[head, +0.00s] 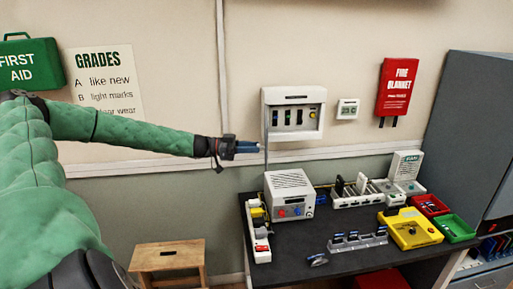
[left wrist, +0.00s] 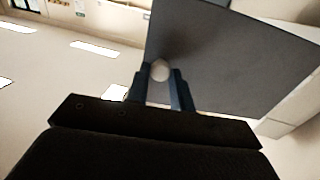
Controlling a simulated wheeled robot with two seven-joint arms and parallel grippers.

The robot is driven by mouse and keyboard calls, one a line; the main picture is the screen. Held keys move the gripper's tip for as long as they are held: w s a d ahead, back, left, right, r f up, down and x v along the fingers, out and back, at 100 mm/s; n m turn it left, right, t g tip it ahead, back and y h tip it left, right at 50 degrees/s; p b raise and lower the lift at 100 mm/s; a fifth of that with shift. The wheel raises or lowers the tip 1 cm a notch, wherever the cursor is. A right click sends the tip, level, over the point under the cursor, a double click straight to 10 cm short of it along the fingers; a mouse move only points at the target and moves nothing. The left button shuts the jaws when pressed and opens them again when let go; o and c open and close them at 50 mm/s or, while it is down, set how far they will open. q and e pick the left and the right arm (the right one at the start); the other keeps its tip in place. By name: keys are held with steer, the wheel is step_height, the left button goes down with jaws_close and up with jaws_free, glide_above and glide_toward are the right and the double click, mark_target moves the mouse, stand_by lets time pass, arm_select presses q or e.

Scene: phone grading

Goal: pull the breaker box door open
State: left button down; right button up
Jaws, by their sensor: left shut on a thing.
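The breaker box (head: 293,134) is a white case on the wall, with several dark switches and a yellow-green button showing inside. Its door (head: 266,135) stands swung out at the box's left side and shows almost edge-on. In the left wrist view the door (left wrist: 215,60) is a broad grey panel. A round pale knob (left wrist: 160,70) on it sits between my fingers. My left gripper (head: 258,147), reaching in from the left, is shut on this knob. It also shows in the left wrist view (left wrist: 163,80). My right gripper is out of view.
A thermostat (head: 347,109) and fire blanket (head: 397,86) hang to the right. A wooden stool (head: 167,252) stands lower left.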

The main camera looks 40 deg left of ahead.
arm_select(q)
steer(key=shift+s+a+r+g, duration=0.15)
steer(key=shift+a+g, duration=0.15)
steer(key=shift+a, duration=0.15)
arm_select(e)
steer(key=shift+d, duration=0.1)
arm_select(q)
steer(key=c, duration=1.2)
jaws_free()
steer(key=shift+c, duration=0.2)
steer(key=b+v, duration=0.3)
steer(key=v, duration=0.4)
steer(key=shift+s+a+b, duration=0.25)
steer(key=shift+a+b, duration=0.05)
steer(key=shift+a, duration=0.05)
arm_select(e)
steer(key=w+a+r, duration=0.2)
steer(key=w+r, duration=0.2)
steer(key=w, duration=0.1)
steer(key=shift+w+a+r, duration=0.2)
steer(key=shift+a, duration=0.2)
